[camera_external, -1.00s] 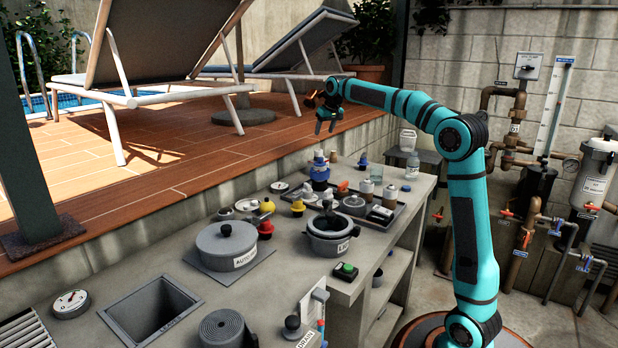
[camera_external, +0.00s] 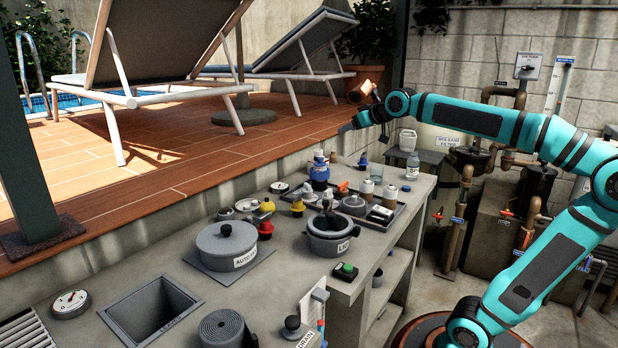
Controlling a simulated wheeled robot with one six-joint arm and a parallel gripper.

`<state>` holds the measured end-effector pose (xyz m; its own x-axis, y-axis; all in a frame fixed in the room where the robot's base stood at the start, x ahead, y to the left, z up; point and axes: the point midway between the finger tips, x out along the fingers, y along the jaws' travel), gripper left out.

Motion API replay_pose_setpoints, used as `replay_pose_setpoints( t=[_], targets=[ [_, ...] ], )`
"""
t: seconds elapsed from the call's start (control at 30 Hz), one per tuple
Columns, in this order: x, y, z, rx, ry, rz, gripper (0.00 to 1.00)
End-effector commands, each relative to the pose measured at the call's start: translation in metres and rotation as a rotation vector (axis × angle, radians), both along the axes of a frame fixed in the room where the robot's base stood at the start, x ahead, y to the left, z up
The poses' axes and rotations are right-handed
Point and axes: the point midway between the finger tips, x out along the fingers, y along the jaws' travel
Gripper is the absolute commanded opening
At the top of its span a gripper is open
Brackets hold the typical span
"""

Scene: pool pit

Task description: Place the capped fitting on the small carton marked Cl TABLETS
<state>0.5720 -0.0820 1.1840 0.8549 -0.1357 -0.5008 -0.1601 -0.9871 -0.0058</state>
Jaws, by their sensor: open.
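My gripper (camera_external: 350,126) is held in the air above the far end of the grey counter, near the edge of the wooden deck. Its fingers are seen nearly edge-on, apart from everything on the counter, with nothing visible between them. A small box with a pale label (camera_external: 381,213) lies on the dark tray; it may be the Cl TABLETS carton, but its print is too small to read. Several capped pieces stand on the counter, among them a yellow one with a dark top (camera_external: 298,206) and a blue one (camera_external: 319,171). I cannot tell which is the capped fitting.
The dark tray (camera_external: 341,209) also holds brown bottles (camera_external: 366,190). A lidded grey pot (camera_external: 226,244) and a smaller pot (camera_external: 330,232) stand nearer. A square basin (camera_external: 152,312) opens in the counter (camera_external: 285,285). A clear bottle (camera_external: 412,166) stands at the far end.

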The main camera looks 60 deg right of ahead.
Motion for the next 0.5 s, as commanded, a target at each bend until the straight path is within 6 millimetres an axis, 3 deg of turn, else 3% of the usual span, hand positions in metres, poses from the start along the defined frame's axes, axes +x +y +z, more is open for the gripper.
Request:
replay_pose_setpoints(
  t=[0.1, 0.5],
  targets=[
    [-0.037, 0.019, -0.003, -0.012, -0.079, 0.028, 0.59],
    [-0.148, 0.066, -0.037, -0.039, -0.338, 0.115, 0.59]
  ],
)
